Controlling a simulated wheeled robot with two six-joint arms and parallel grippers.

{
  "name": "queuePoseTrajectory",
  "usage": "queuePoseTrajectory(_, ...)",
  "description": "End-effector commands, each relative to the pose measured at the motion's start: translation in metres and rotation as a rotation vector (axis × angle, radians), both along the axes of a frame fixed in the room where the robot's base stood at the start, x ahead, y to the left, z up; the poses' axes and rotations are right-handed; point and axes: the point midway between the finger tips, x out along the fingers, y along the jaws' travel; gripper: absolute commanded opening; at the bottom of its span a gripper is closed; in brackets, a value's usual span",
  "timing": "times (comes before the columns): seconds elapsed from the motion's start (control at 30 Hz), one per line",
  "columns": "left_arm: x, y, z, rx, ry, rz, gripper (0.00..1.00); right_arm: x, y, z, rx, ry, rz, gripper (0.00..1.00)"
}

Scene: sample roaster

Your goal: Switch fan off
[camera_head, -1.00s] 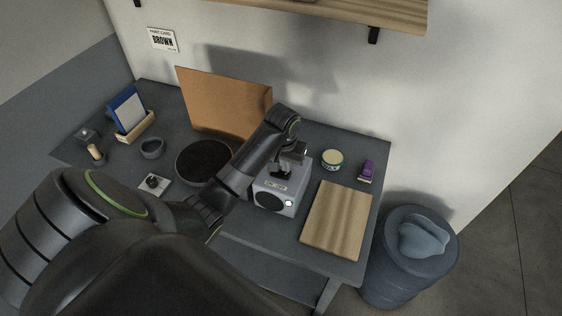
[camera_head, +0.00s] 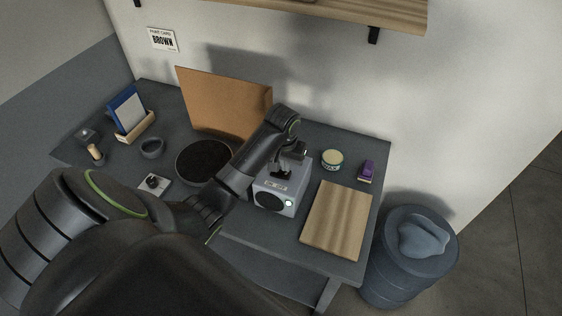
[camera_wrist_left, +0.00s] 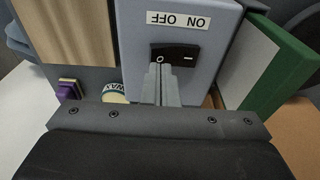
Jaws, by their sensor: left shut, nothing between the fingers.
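The fan is a light grey box (camera_head: 275,192) on the dark table, with a round dark grille and a small bright light on its front. On its top is a black rocker switch (camera_wrist_left: 174,54) with a white ON/OFF label (camera_wrist_left: 178,20) beside it. The O mark is at the switch's left in the left wrist view and the line mark at its right. My left gripper (camera_head: 283,171) is shut and empty, pointing down at the switch. In the left wrist view its fingertips (camera_wrist_left: 163,70) overlap the O side; contact cannot be told. My right gripper is not in view.
A wooden board (camera_head: 337,220) lies right of the fan, with a round tin (camera_head: 332,159) and purple object (camera_head: 367,171) behind. A dark round tray (camera_head: 204,161) is left. A green-edged thing (camera_wrist_left: 280,70) stands close beside the fan. A bin (camera_head: 405,270) stands right of the table.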

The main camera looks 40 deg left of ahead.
Motion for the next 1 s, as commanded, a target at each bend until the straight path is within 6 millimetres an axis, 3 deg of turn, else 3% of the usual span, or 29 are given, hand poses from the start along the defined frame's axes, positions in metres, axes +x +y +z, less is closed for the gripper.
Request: queuePoseTrajectory(1.0,-0.0001,0.0000,-0.0092,0.000,0.001,0.000,0.00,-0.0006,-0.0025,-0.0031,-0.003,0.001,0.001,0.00)
